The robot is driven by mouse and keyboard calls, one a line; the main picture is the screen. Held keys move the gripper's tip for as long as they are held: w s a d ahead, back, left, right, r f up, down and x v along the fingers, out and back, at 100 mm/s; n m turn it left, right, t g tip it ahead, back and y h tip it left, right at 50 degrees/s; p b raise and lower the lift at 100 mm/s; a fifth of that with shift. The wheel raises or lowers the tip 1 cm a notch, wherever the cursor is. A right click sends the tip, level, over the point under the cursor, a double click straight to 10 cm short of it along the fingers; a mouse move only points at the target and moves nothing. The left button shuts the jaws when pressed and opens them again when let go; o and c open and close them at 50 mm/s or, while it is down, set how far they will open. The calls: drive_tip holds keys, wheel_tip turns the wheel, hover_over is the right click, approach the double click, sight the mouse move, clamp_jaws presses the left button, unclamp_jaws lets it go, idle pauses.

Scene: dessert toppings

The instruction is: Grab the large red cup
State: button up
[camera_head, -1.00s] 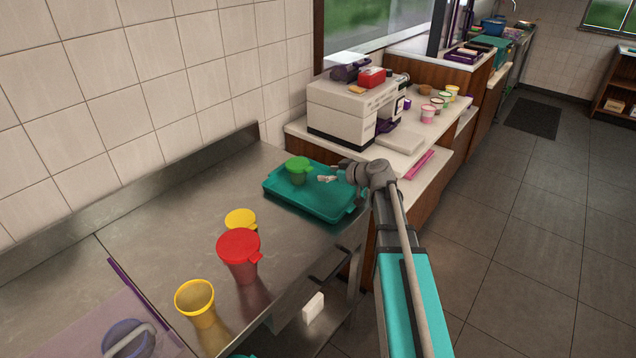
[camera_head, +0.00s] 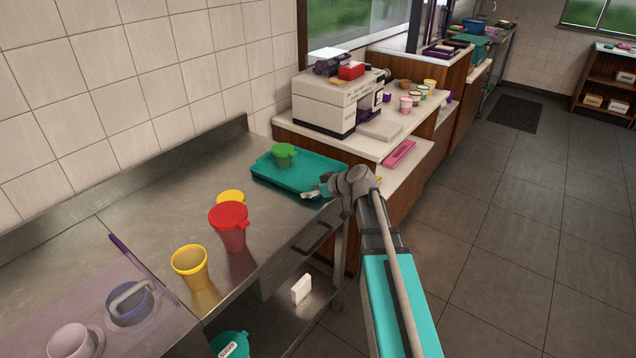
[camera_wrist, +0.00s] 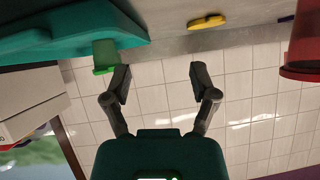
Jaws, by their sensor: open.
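Part of the red cup (camera_wrist: 302,50) shows there at the right edge.
A white machine (camera_head: 325,103) stands on the farther counter. The steel counter (camera_head: 160,200) is clear behind the cups.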

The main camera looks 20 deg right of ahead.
drive_tip(key=s+a+f+m+g+h, duration=0.2)
drive_tip(key=s+f+m+g+h, duration=0.1)
drive_tip(key=s, duration=0.8)
drive_tip(key=s+a+f+m+g+h, duration=0.1)
drive_tip(key=s+f+m+g+h, duration=0.3)
drive_tip(key=s, duration=0.8)
drive_tip(key=shift+s+a+f+g+h, duration=0.2)
drive_tip(key=shift+a+f+g+h, duration=0.25)
drive_tip(key=shift+f+g, duration=0.35)
drive_tip(key=shift+d+f, duration=0.1)
drive_tip(key=shift+c, duration=1.2)
